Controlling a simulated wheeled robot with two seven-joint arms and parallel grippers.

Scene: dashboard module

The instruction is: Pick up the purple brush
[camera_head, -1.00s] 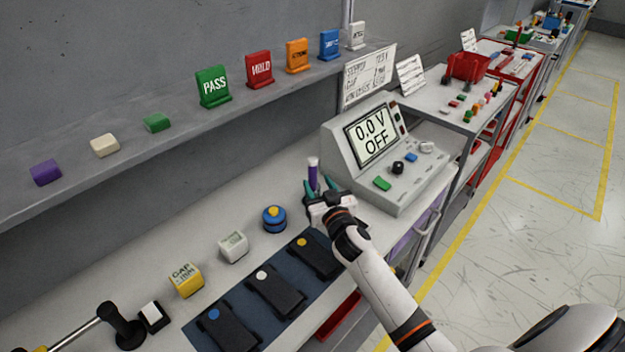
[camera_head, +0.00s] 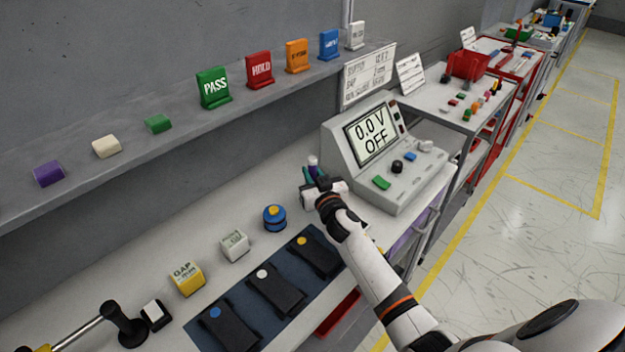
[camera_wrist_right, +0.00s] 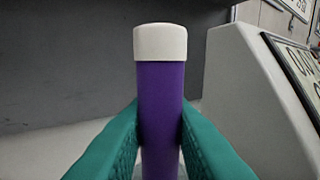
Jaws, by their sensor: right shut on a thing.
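The purple brush (camera_wrist_right: 162,100) stands upright in the right wrist view, with a purple body and a white cap on top. The teal fingers of my right gripper (camera_wrist_right: 158,150) are shut on its body, one on each side, below the cap. In the head view the brush's white top (camera_head: 313,160) shows just beyond my right gripper (camera_head: 312,176), left of the meter console. The gripper hides most of the brush there, and its lower end is hidden in both views. My left gripper is not in view.
The grey console (camera_head: 425,165) reading "0.0 V OFF" stands close to the right. A blue round piece with a yellow top (camera_head: 274,218) and small blocks sit on the bench to the left. A dark mat (camera_head: 205,335) with black devices lies in front. A shelf (camera_head: 180,135) with signs runs behind.

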